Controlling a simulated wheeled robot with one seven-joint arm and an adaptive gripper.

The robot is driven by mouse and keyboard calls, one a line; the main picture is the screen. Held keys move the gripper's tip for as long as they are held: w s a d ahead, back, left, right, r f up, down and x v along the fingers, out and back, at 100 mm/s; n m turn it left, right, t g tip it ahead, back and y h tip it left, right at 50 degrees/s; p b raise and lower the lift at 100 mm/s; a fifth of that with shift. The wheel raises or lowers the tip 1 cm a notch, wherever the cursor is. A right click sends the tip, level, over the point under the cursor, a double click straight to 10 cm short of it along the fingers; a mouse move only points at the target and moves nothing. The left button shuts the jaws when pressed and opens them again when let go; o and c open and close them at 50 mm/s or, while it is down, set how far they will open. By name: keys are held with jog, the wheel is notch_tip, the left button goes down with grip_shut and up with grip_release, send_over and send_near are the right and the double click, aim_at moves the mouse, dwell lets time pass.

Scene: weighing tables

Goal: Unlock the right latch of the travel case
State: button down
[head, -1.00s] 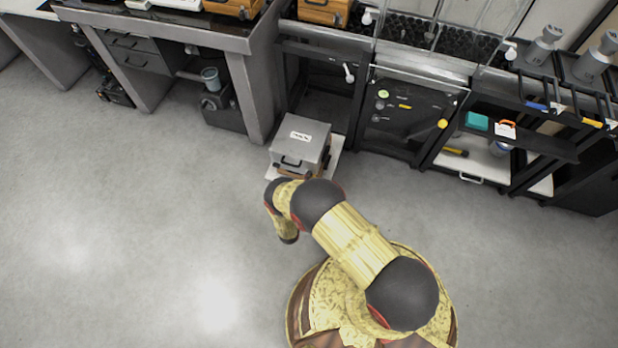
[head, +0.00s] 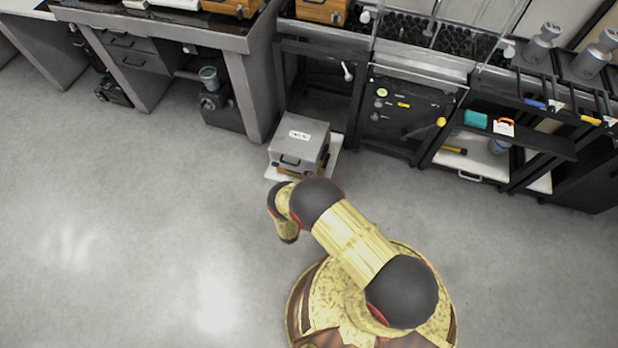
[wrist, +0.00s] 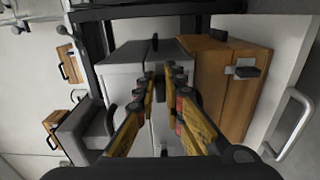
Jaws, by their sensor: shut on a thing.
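The travel case (head: 312,138) stands low on a pale board in the head view, with a grey top bearing a white label and a dark handle on its near face. In the wrist view it shows a grey part (wrist: 128,72) at left and a wooden part (wrist: 209,82) at right. A latch (wrist: 243,70) with a grey plate and dark lever sits on the wood, right of my fingers. My gripper (wrist: 160,82) is at the grey face, its yellow fingers closed on a small grey part between the tips. I cannot tell whether that is the right latch. In the head view my arm hides the gripper.
A dark bench (head: 170,30) stands behind at left. A black cabinet (head: 405,115) and open shelves (head: 520,140) stand to the right. A silver handle (wrist: 290,125) on a white front is right of the case in the wrist view. The floor at left is clear.

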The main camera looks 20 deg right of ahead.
dwell(0.4)
jog(key=c, duration=2)
grip_release()
jog(key=shift+o, duration=0.6)
jog(key=shift+s, duration=0.1)
jog(key=v, duration=1.2)
